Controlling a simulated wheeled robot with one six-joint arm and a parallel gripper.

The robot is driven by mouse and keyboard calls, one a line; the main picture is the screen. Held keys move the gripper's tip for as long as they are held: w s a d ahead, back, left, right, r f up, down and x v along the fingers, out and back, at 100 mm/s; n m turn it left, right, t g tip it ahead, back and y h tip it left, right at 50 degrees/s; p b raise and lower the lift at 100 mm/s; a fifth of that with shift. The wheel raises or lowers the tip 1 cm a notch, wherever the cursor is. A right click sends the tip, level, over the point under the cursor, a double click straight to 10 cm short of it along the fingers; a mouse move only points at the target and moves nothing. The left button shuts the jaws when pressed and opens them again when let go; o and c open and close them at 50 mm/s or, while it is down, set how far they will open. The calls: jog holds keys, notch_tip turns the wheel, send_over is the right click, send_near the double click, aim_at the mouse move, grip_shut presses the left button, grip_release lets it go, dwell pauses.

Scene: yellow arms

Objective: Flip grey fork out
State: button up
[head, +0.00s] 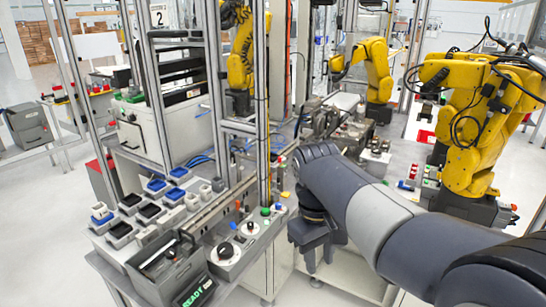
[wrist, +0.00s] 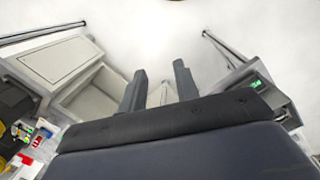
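My gripper (head: 320,258) hangs pointing down to the right of the console in the head view, over the floor gap and clear of the bench parts. In the wrist view my gripper (wrist: 158,78) has two dark fingers standing apart with nothing between them. I cannot pick out the grey fork for certain. A grey open box (head: 168,272) at the front of the bench has a small dark upright part (head: 187,239) at its right edge, too small to identify.
A control panel (head: 235,250) with black knobs and a READY display (head: 196,292) are left of my gripper. Blue and black bins (head: 150,210) fill the bench's left side. Upright frame posts (head: 263,100) and yellow robot arms (head: 475,130) stand behind.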

jog(key=w+a+f+n, duration=0.1)
jog(key=w+a, duration=0.1)
jog(key=w+a+f+n+g+h+b, duration=0.1)
jog(key=w+a, duration=0.2)
jog(key=w+a+f+g+h, duration=0.1)
jog(key=w+a, duration=0.1)
jog(key=shift+w+a+f+n+b, duration=0.15)
jog(key=shift+w+f+n+b, duration=0.05)
jog(key=shift+w+n+b, duration=0.2)
grip_shut()
jog(key=shift+w+a+f, duration=0.15)
jog(key=shift+w+a, duration=0.05)
jog(key=shift+a, duration=0.2)
jog(key=shift+d, duration=0.1)
